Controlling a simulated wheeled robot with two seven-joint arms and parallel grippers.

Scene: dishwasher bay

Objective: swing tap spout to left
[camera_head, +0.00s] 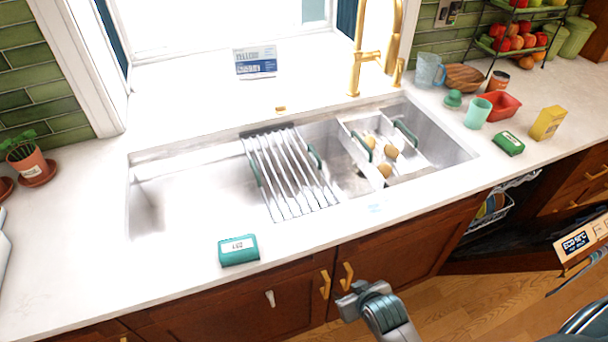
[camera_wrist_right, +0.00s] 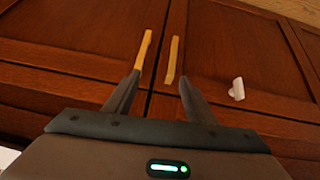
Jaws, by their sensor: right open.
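The gold tap (camera_head: 392,40) stands at the back edge of the sink, right of its middle. Its upper part runs out of the top of the head view. A gold spout length (camera_head: 357,55) hangs left of the tap's body, with its lower end near the sink's back edge. My right gripper (camera_head: 347,303) is low in front of the cabinet doors, well apart from the tap. In the right wrist view the right gripper (camera_wrist_right: 160,90) is open and empty, its fingers pointing toward two gold door handles (camera_wrist_right: 145,50). My left gripper is not in view.
The sink (camera_head: 180,185) holds a roll-up rack (camera_head: 290,170) and a basket with eggs. A teal box (camera_head: 239,250) lies on the front counter. Cups, a red tub (camera_head: 503,105) and a fruit stand crowd the right counter.

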